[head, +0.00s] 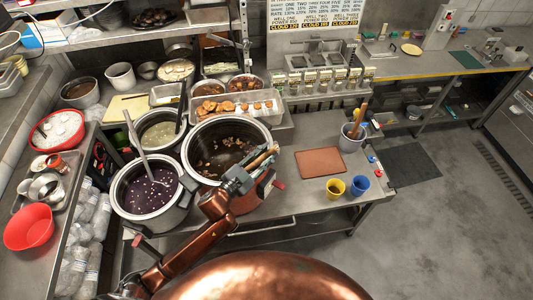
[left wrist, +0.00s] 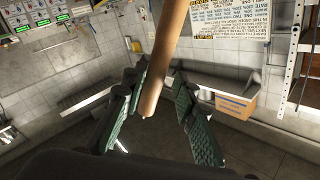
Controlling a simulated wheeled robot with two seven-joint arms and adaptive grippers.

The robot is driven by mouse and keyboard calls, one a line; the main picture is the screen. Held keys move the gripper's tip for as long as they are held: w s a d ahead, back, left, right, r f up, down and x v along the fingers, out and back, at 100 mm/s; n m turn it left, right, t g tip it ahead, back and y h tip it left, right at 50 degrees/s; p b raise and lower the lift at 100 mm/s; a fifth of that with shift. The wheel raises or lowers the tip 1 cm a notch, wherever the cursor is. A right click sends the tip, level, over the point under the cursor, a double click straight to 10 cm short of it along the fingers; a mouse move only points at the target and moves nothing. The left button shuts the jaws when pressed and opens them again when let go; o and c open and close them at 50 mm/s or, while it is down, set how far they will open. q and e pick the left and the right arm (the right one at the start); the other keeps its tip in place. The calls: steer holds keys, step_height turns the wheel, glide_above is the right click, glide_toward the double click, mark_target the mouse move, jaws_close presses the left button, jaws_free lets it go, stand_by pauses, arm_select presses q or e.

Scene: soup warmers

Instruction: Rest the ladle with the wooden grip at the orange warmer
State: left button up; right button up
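The orange warmer (head: 268,190) holds a steel pot of brown soup (head: 222,150) with pale bits. A wooden grip (head: 264,156) slants over the front right of its rim; the rest of this ladle does not show clearly. My left gripper (head: 238,180) is at the warmer's front rim, at the lower end of the grip. In the left wrist view the wooden grip (left wrist: 166,55) comes down between my two green-padded fingers (left wrist: 168,115). They stand apart, with a clear gap on the right side of the grip. My right gripper is not in view.
A grey warmer (head: 150,220) with purple soup and a steel ladle stands to the left, with another pot (head: 157,135) behind. A brown board (head: 320,162), yellow cup (head: 335,189), blue cup (head: 359,186) and utensil bucket (head: 351,138) stand on the right counter.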

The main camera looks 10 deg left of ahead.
arm_select(q)
steer(key=shift+o, duration=1.1)
steer(key=shift+f, duration=0.1)
